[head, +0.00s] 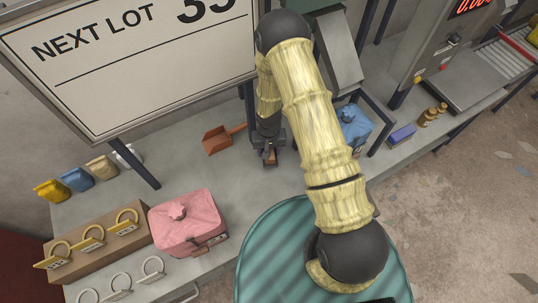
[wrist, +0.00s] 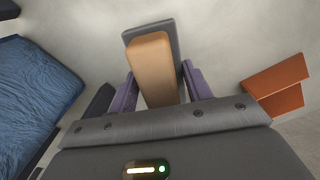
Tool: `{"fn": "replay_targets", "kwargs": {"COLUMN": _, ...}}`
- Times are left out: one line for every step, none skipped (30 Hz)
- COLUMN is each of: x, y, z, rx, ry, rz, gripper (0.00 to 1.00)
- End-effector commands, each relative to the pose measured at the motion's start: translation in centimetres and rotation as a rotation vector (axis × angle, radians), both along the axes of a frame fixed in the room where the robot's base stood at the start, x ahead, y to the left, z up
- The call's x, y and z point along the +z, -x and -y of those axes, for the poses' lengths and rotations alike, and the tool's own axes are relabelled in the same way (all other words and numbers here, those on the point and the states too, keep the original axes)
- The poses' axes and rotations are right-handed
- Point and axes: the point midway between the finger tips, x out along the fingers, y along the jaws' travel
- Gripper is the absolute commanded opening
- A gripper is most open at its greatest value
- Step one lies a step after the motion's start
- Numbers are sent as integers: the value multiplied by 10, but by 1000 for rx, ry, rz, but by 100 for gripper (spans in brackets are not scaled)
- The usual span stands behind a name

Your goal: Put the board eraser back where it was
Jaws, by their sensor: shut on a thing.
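The board eraser (wrist: 153,58) has a tan wooden back and a dark grey pad. My gripper (wrist: 158,86) is shut on it, with one purple finger on each side. In the head view the eraser (head: 270,159) shows as a small brown block under my gripper (head: 268,151), low over the grey counter (head: 262,190). I cannot tell whether it touches the counter. The white NEXT LOT board (head: 130,65) stands behind, to the left.
An orange scoop (head: 221,138) lies just left of my gripper. A blue bundle (head: 353,122) and a blue-purple block (head: 402,134) are to the right. A pink bundle (head: 187,222) and a ring stand (head: 97,246) are at front left. Counter between scoop and pink bundle is clear.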

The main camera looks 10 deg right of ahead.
Motion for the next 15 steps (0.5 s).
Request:
{"fn": "replay_targets", "kwargs": {"x": -5, "y": 0, "z": 0, "rx": 1, "ry": 0, "rz": -1, "gripper": 31}}
{"fn": "replay_targets", "kwargs": {"x": -9, "y": 0, "z": 0, "rx": 1, "ry": 0, "rz": -1, "gripper": 31}}
{"fn": "replay_targets", "kwargs": {"x": -14, "y": 0, "z": 0, "rx": 1, "ry": 0, "rz": -1, "gripper": 31}}
{"fn": "replay_targets", "kwargs": {"x": -19, "y": 1, "z": 0, "rx": 1, "ry": 0, "rz": -1, "gripper": 31}}
{"fn": "replay_targets", "kwargs": {"x": -24, "y": 1, "z": 0, "rx": 0, "ry": 0, "rz": -1, "gripper": 31}}
{"fn": "replay_targets", "kwargs": {"x": -30, "y": 1, "z": 0, "rx": 0, "ry": 0, "rz": -2, "gripper": 31}}
{"fn": "replay_targets", "kwargs": {"x": -33, "y": 1, "z": 0, "rx": 0, "ry": 0, "rz": -1, "gripper": 31}}
{"fn": "replay_targets", "kwargs": {"x": -36, "y": 0, "z": 0, "rx": 0, "ry": 0, "rz": -1, "gripper": 31}}
{"fn": "replay_targets", "kwargs": {"x": -38, "y": 0, "z": 0, "rx": 0, "ry": 0, "rz": -1, "gripper": 31}}
{"fn": "replay_targets", "kwargs": {"x": -39, "y": 0, "z": 0, "rx": 1, "ry": 0, "rz": 0, "gripper": 31}}
{"fn": "replay_targets", "kwargs": {"x": -39, "y": 0, "z": 0, "rx": 1, "ry": 0, "rz": 0, "gripper": 32}}
{"fn": "replay_targets", "kwargs": {"x": -38, "y": 0, "z": 0, "rx": 0, "ry": 0, "rz": 0, "gripper": 32}}
{"fn": "replay_targets", "kwargs": {"x": -38, "y": 0, "z": 0, "rx": 0, "ry": 0, "rz": 0, "gripper": 32}}
{"fn": "replay_targets", "kwargs": {"x": -37, "y": 0, "z": 0, "rx": 0, "ry": 0, "rz": 0, "gripper": 31}}
{"fn": "replay_targets", "kwargs": {"x": -37, "y": 0, "z": 0, "rx": 0, "ry": 0, "rz": 0, "gripper": 31}}
